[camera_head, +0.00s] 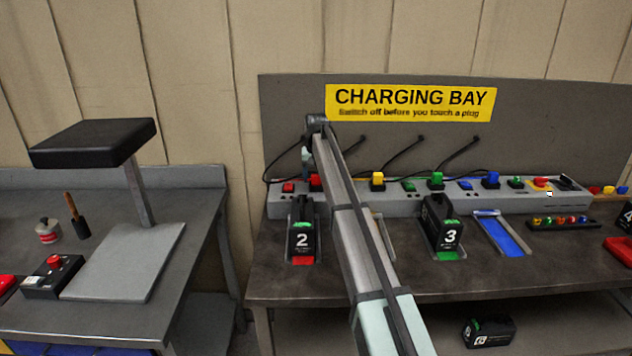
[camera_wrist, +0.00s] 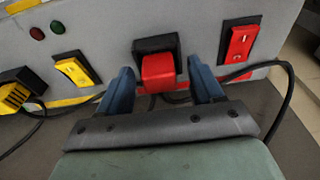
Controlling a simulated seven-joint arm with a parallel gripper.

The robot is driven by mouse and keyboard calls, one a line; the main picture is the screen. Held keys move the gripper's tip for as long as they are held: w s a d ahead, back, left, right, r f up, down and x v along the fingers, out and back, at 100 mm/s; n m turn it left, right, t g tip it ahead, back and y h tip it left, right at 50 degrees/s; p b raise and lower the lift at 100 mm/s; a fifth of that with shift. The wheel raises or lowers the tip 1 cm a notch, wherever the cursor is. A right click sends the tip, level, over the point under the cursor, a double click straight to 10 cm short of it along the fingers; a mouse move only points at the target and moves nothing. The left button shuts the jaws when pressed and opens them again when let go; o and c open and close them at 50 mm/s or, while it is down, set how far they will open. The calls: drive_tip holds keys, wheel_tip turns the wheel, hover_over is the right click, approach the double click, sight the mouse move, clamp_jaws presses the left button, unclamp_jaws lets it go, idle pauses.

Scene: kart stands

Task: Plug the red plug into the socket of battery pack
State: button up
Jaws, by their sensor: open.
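The red plug (camera_wrist: 158,73) sits in a black socket on the grey charging strip in the wrist view. In the head view it shows partly (camera_head: 315,181) beside my arm. My gripper (camera_wrist: 159,80) is open, with one blue finger on each side of the red plug; I cannot tell whether they touch it. In the head view my gripper (camera_head: 306,168) is small and hangs at the strip. Battery pack 2 (camera_head: 302,238) stands upright in a red-marked bay in front of the strip. Battery pack 3 (camera_head: 440,222) stands in a green-marked bay. Their sockets cannot be made out.
A red rocker switch (camera_wrist: 239,42) and a yellow switch (camera_wrist: 76,70) flank the red plug. A yellow plug (camera_wrist: 14,96) and black cables lie near. The blue-marked bay (camera_head: 503,236) is empty. Another pack (camera_head: 488,331) lies on the lower shelf. A left table holds a padded stand (camera_head: 95,143).

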sight(315, 175)
drive_tip(key=c, duration=1.1)
drive_tip(key=shift+r, duration=0.2)
drive_tip(key=shift+r, duration=0.6)
drive_tip(key=r, duration=0.7)
drive_tip(key=shift+s+a+r, duration=0.15)
drive_tip(key=shift+s+r, duration=0.1)
drive_tip(key=shift+r, duration=0.15)
drive_tip(key=s+a, duration=0.1)
drive_tip(key=s, duration=0.3)
drive_tip(key=s+a+r, duration=0.1)
drive_tip(key=s+a, duration=0.1)
drive_tip(key=s, duration=0.2)
drive_tip(key=s+a+r, duration=0.1)
drive_tip(key=s, duration=0.3)
drive_tip(key=shift+a, duration=0.2)
